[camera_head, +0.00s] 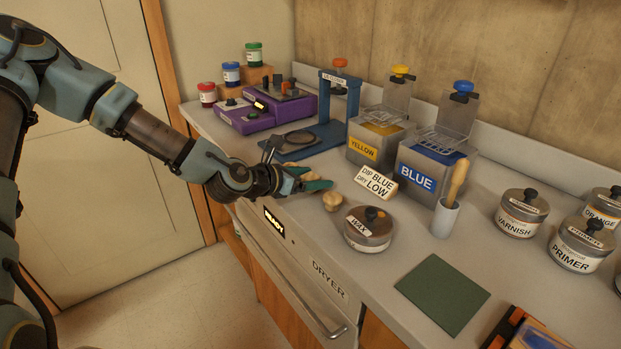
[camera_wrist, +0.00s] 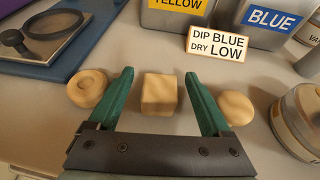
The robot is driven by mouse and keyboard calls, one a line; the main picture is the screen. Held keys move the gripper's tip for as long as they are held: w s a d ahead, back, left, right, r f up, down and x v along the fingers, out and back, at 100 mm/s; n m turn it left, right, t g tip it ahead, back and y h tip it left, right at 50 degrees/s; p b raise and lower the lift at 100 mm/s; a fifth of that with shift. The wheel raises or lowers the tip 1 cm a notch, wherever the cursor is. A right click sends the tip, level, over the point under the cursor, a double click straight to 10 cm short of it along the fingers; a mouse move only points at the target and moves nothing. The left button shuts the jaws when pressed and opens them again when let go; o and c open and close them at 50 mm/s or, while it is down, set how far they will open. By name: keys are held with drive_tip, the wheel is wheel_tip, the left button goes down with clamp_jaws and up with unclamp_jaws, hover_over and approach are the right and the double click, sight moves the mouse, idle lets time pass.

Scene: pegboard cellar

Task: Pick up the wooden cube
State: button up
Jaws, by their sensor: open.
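The wooden cube (camera_wrist: 159,94) is pale wood and sits on the grey counter in the middle of the wrist view. My gripper (camera_wrist: 159,85) is open, with one green finger on each side of the cube and a visible gap on both sides. A round wooden piece with a hollow top (camera_wrist: 88,88) lies just outside the left finger. A wooden ball (camera_wrist: 235,107) lies just outside the right finger. In the head view my gripper (camera_head: 307,180) is low over the counter near its front edge, and the cube is hard to make out there.
A sign (camera_head: 376,184) reading "DIP BLUE DRY LOW" stands just behind the pieces. A wax tin (camera_head: 368,238) is to the right. A blue press (camera_head: 320,134), yellow tank (camera_head: 372,154) and blue tank (camera_head: 421,178) stand behind. A green mat (camera_head: 442,294) lies farther right.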

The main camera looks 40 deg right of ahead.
drive_tip(key=shift+x, duration=0.95)
clamp_jaws()
